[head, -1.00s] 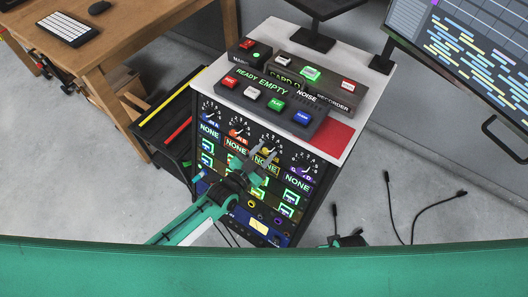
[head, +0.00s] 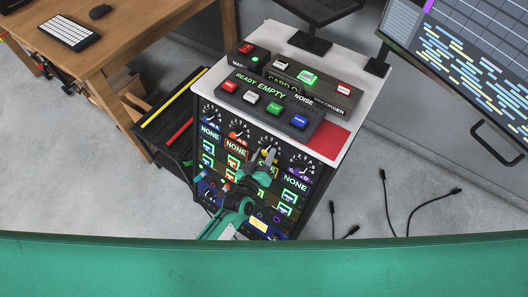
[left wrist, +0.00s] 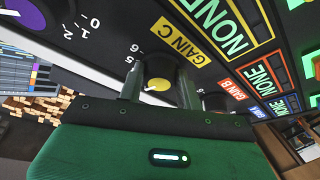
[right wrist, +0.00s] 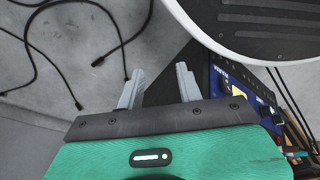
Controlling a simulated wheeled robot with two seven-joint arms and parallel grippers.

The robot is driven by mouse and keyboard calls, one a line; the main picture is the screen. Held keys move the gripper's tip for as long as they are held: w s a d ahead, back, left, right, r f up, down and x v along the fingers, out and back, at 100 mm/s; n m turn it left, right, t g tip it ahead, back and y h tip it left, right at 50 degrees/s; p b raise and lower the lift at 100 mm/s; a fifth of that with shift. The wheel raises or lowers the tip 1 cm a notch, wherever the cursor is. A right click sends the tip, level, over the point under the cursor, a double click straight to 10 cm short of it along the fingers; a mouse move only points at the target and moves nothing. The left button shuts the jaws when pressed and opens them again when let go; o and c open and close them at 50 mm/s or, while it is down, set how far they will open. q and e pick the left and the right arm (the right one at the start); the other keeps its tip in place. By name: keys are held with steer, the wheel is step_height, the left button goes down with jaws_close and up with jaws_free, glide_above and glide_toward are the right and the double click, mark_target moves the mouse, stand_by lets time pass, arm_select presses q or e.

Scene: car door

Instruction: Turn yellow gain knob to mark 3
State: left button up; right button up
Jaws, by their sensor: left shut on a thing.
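The yellow gain knob (left wrist: 159,80) shows in the left wrist view beside the yellow GAIN C label (left wrist: 181,39). My left gripper (left wrist: 160,92) has one finger on each side of it and is shut on it. A white pointer line shows on the knob's face. Most of the dial marks around it are hidden by the fingers. In the head view my left gripper (head: 265,160) covers most of this knob on the front panel. My right gripper (right wrist: 158,88) is open and empty, over the floor in the right wrist view.
Neighbouring knobs, orange (head: 238,130) and purple (head: 302,166), sit on the same panel. A box with coloured buttons (head: 268,103) stands on the white cabinet top. Loose black cables (right wrist: 118,50) lie on the floor beside the cabinet.

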arm_select(q)
steer(key=shift+n+y+p, duration=0.65)
steer(key=shift+n+y, duration=0.05)
steer(key=shift+n, duration=1)
arm_select(e)
steer(key=shift+s+d+f, duration=0.35)
steer(key=shift+s+f, duration=0.5)
steer(key=shift+f, duration=0.05)
steer(key=shift+s+d+f, duration=0.3)
steer(key=shift+s+f, duration=0.5)
steer(key=shift+f, duration=0.1)
arm_select(q)
steer(key=o, duration=1)
steer(key=shift+s, duration=0.1)
steer(key=v, duration=1.3)
steer(key=shift+s, duration=0.35)
arm_select(e)
steer(key=shift+w+a+r, duration=0.1)
steer(key=shift+w+r, duration=0.1)
steer(key=shift+r, duration=0.05)
steer(key=shift+s, duration=0.15)
